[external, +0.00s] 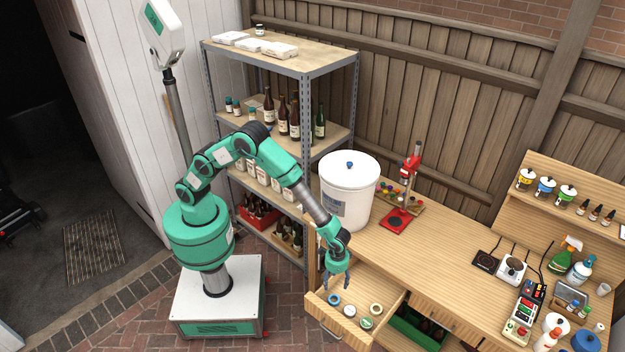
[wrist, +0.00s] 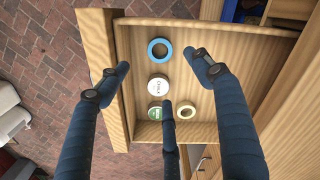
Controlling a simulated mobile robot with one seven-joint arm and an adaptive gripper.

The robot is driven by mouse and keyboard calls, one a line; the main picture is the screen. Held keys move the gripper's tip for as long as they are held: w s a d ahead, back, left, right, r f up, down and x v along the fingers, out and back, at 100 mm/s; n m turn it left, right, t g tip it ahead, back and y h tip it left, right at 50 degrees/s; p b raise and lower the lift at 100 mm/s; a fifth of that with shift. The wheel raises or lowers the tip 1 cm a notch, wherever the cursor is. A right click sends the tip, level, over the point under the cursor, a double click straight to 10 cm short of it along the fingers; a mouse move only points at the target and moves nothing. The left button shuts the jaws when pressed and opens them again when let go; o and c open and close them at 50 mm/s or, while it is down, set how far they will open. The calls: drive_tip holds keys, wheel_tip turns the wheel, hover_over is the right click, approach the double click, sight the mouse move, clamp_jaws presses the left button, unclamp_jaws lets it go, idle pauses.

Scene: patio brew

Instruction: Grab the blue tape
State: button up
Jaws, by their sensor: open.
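The blue tape (wrist: 159,42) is a ring lying flat on the floor of an open wooden drawer (wrist: 255,70), near its left wall in the wrist view. In the external view the blue tape (external: 334,299) lies just below my gripper. My gripper (external: 338,283) is over the drawer with its fingers pointing down. In the wrist view my gripper (wrist: 165,80) has its dark blue fingers spread wide, with nothing between them. The blue tape is apart from the fingers and fully visible in the wrist view.
A white bucket (external: 349,190) stands on the bench above.

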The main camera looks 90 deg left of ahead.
drive_tip(key=shift+f, duration=0.15)
drive_tip(key=b, duration=0.2)
approach(334, 297)
drive_tip(key=shift+s+d+f, duration=0.15)
drive_tip(key=shift+d+f, duration=0.7)
drive_tip(key=shift+f, duration=0.1)
drive_tip(key=shift+f+b, duration=0.5)
drive_tip(key=shift+f, duration=2)
drive_tip(key=shift+c, duration=0.5)
drive_tip(key=c, duration=1)
